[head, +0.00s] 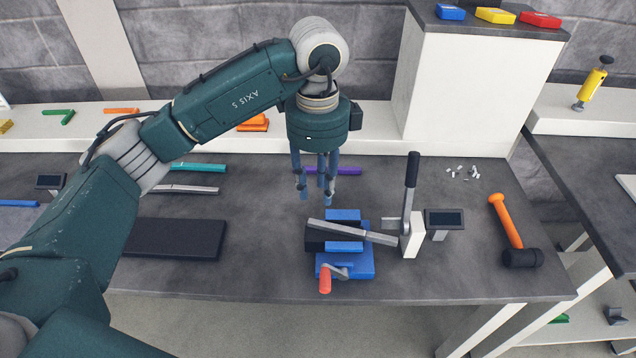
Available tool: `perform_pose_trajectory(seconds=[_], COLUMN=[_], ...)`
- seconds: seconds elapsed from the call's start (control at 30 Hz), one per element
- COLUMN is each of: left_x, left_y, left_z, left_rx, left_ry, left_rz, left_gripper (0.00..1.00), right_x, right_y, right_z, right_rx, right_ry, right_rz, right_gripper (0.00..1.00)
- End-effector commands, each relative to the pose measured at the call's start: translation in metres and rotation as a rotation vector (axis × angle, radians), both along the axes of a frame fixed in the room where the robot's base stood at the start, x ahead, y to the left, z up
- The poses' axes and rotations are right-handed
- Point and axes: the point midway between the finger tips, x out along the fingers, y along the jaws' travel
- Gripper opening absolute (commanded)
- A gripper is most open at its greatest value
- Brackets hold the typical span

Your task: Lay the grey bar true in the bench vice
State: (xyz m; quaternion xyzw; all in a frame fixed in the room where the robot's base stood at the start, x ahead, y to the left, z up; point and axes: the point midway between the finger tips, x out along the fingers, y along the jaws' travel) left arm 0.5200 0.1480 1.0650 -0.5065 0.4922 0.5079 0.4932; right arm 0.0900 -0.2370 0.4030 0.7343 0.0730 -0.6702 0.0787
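The grey bar (367,236) lies across the bench vice (360,263) between its blue jaw blocks. It runs at a slant, its right end nearer the front edge of the bench than its left, and both ends stick out past the jaws. Its right end reaches close to a white lever stand; I cannot tell if they touch. The vice has a crank with a red handle (325,279) at the front. My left gripper (318,197) points down above and behind the vice, its fingers apart and empty, clear of the bar. My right gripper is not in view.
The lever stand (413,236) with its tall black handle and a small display (444,219) stand right of the vice. An orange hammer (507,223) lies farther right. A black mat (172,240) and several coloured strips lie left. A white block (455,90) rises behind.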

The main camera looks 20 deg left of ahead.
Motion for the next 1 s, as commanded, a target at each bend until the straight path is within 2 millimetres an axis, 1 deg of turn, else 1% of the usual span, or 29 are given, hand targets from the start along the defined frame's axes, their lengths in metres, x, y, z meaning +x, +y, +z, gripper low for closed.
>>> perform_pose_trajectory(seconds=[0.13,0.23,0.5,0.7,0.83,1.0], left_x=[-0.001,-0.001,-0.001,-0.001,-0.001,0.000], left_y=[0.000,0.000,0.000,-0.001,-0.001,-0.001], left_z=[-0.007,-0.020,-0.069,-0.096,-0.105,-0.109], left_rx=[0.000,-0.001,-0.001,-0.002,-0.002,-0.003], left_ry=[0.002,0.004,0.005,0.002,0.002,0.000], left_rz=[-0.001,-0.003,-0.002,-0.002,-0.002,-0.003], left_gripper=[0.30,0.30,0.30,0.30,0.30,0.30], right_x=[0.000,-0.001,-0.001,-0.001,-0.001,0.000], right_y=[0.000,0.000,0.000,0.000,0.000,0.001], right_z=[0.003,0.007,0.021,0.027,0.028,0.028], right_rx=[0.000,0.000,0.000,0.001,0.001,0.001], right_ry=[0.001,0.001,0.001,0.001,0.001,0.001], right_rz=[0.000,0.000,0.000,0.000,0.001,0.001], right_gripper=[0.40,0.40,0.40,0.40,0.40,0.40])
